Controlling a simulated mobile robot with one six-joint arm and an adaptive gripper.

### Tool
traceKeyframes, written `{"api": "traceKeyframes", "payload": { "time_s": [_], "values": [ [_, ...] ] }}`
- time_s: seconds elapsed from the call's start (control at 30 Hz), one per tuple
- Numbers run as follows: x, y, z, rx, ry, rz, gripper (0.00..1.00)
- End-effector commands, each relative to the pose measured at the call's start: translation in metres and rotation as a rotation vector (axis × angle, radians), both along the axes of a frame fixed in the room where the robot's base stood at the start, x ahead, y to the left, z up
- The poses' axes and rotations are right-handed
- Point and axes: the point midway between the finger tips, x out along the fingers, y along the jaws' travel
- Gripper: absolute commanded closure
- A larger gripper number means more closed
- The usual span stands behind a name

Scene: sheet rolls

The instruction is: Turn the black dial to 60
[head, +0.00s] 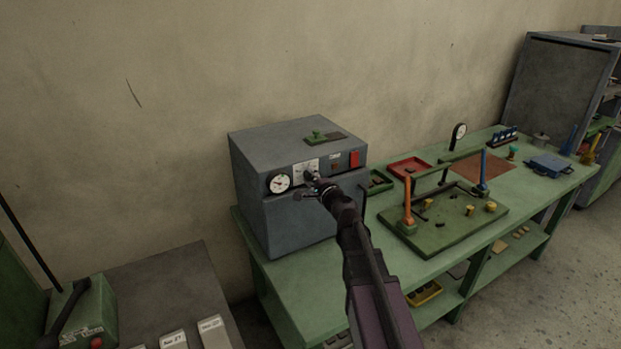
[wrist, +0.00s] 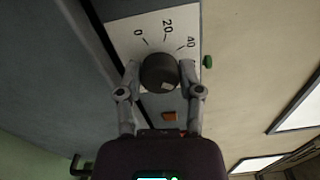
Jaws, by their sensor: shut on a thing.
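The black dial (wrist: 160,73) sits on a white scale plate (wrist: 125,38) in the wrist view, where the marks 0, 20 and 40 show. My gripper (wrist: 160,70) has one finger on each side of the dial and is shut on it. A small pale patch shows on the dial's face toward my palm; I cannot tell if it is the pointer. The rest of the scale is hidden behind the dial and fingers. In the head view my gripper (head: 313,181) reaches the front of the grey cabinet (head: 295,221) and largely covers the dial.
A round gauge (head: 279,183) is left of the dial, and a red switch (head: 355,159) is to its right. The cabinet stands on a green bench (head: 290,302). A green board (head: 445,235) with upright posts and a red tray (head: 409,167) lie to the right.

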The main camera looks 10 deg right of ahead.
Motion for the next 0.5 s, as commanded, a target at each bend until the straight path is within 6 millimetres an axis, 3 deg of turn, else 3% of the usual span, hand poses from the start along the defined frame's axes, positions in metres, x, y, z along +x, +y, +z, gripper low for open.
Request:
{"api": "traceKeyframes", "payload": {
  "time_s": [0.5],
  "values": [
    [0.0001, 0.0011, -0.0002, -0.215, -0.07, 0.003, 1.0]
  ]
}}
